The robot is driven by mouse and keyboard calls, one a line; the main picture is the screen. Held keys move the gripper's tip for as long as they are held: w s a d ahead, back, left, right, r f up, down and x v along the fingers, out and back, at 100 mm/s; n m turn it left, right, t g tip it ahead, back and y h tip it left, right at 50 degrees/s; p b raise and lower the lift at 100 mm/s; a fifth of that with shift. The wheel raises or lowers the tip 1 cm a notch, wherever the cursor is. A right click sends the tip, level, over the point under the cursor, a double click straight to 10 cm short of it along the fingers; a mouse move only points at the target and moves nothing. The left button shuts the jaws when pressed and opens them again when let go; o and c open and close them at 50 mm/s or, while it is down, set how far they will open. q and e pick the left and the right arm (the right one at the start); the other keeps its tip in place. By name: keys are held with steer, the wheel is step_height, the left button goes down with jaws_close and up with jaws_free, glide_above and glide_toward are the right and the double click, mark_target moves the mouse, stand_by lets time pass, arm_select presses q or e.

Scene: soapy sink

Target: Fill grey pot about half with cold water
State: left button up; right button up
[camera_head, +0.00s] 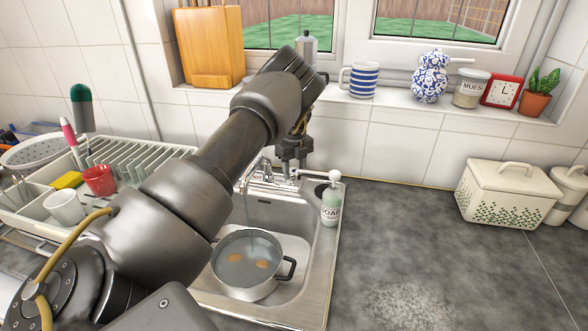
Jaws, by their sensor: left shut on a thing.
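The grey pot (246,287) stands upright in the sink basin, with a dark handle at its right. Its inside looks grey, with two small orange-brown shapes in it; the water level is hard to judge. The chrome tap (264,173) stands at the back of the sink, partly behind my arm. My left gripper (292,164) is at the tap's right side, pointing down, shut on what looks like the tap handle, which its fingers mostly hide. My right gripper is out of view.
A soap bottle (332,199) stands at the sink's right rim, close to my left gripper. A dish rack (140,165) with cups is at the left. Several items, including a striped mug (360,80), line the window sill. The right counter is mostly clear before a cream bread bin (508,194).

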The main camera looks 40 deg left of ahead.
mark_target(294, 171)
arm_select(q)
steer(key=shift+m+p, duration=0.3)
steer(key=shift+m, duration=2.8)
steer(key=o, duration=1)
step_height(294, 171, up, 11)
steer(key=b, duration=0.1)
steer(key=shift+a+f+b, duration=0.1)
steer(key=shift+b, duration=0.2)
